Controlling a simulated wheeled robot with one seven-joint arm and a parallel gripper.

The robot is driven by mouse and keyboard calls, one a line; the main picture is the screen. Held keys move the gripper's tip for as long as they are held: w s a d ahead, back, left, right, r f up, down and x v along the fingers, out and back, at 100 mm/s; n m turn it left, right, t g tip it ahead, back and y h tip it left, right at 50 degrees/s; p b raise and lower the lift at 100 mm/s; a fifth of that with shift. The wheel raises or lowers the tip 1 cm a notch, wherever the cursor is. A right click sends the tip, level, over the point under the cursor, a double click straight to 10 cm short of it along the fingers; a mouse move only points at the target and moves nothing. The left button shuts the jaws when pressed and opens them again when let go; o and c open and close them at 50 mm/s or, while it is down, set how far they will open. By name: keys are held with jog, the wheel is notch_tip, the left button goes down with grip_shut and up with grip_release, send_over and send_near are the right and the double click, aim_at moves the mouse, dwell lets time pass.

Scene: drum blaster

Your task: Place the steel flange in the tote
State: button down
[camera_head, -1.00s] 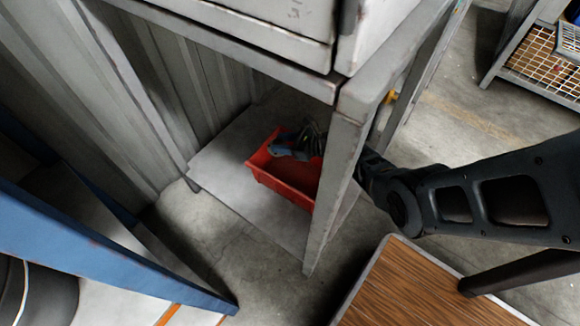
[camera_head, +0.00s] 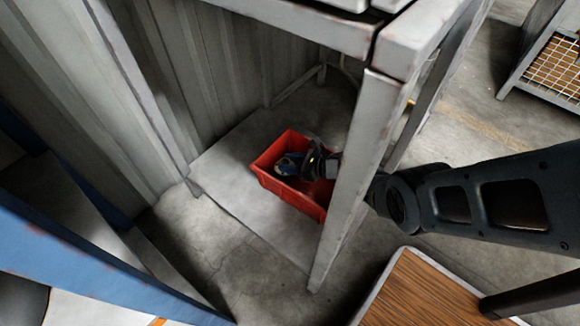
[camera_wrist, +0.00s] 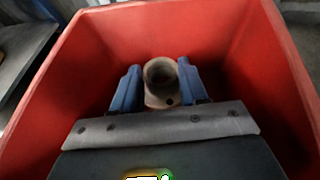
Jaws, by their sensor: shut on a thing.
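The red tote (camera_head: 290,193) stands on the low grey shelf under the metal cabinet frame. In the wrist view its red walls (camera_wrist: 160,28) surround my gripper (camera_wrist: 160,88). The steel flange (camera_wrist: 161,72), a pale worn ring with a hollow neck and a bolt hole, sits between the two blue fingers, which are shut on it. It is over the inside of the tote; I cannot tell whether it touches the floor. In the head view my gripper (camera_head: 287,165) reaches into the tote from the right, and the flange is not clearly visible there.
A grey cabinet post (camera_head: 351,185) stands in front of my arm, close to it. A wooden-topped surface (camera_head: 425,292) lies at the lower right. A blue frame (camera_head: 90,265) is at the lower left. Bare concrete floor lies between them.

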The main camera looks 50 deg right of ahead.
jog(key=shift+f+b, duration=0.3)
jog(key=shift+f+b, duration=0.3)
jog(key=shift+b, duration=0.05)
jog(key=c, duration=0.6)
grip_release()
jog(key=shift+s, duration=0.1)
jog(key=shift+r+p, duration=0.65)
jog(key=shift+p, duration=0.15)
jog(key=p+v, duration=0.4)
jog(key=v, duration=0.3)
jog(key=shift+s+d, duration=0.1)
jog(key=shift+s, duration=0.1)
